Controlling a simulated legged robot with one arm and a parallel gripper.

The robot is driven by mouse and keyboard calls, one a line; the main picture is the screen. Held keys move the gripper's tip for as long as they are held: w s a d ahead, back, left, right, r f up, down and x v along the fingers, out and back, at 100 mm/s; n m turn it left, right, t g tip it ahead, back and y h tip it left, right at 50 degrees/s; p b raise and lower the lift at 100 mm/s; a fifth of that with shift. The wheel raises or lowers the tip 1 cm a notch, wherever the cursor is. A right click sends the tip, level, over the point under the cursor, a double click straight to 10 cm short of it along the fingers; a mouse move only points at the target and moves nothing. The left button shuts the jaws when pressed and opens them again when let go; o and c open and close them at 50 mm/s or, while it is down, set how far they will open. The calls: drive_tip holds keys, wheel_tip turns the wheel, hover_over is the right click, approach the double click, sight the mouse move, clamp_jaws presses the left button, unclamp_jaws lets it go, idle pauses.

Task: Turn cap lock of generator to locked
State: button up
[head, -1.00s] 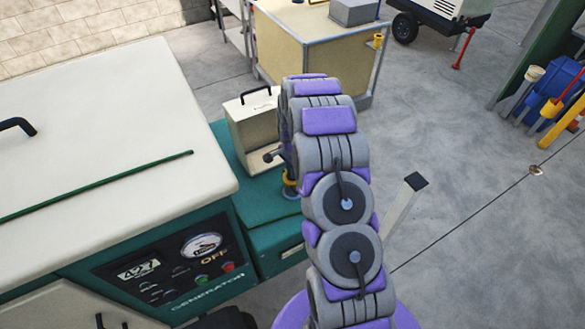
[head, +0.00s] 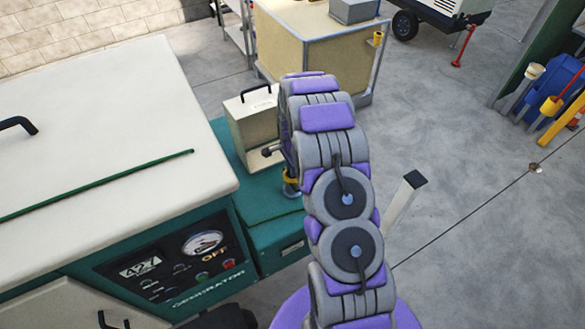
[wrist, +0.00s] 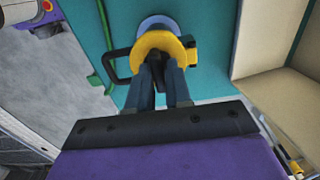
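The generator (head: 85,150) has a cream hood and a teal body, at the left in the head view. Its filler neck with a yellow collar (head: 291,190) rises from the teal deck beside the hood, partly behind my arm. In the wrist view the yellow collar (wrist: 160,43) has a yellow tab on its right and a black loop handle (wrist: 118,66) on its left. The fingers of my gripper (wrist: 157,72) are at the collar's near side, a little apart, with dark parts between them. I cannot tell whether they clamp anything. The fingertips' contact with the cap is hidden.
A cream box with a black handle (head: 250,125) stands on the teal deck close to the collar. A control panel (head: 178,266) reading OFF is on the generator's front. A yellowish cabinet (head: 312,40) stands behind. The concrete floor (head: 460,210) at right is mostly clear.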

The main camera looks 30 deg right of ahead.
drive_tip(key=o, duration=0.3)
drive_tip(key=shift+r+p, duration=0.55)
drive_tip(key=shift+r, duration=8.1)
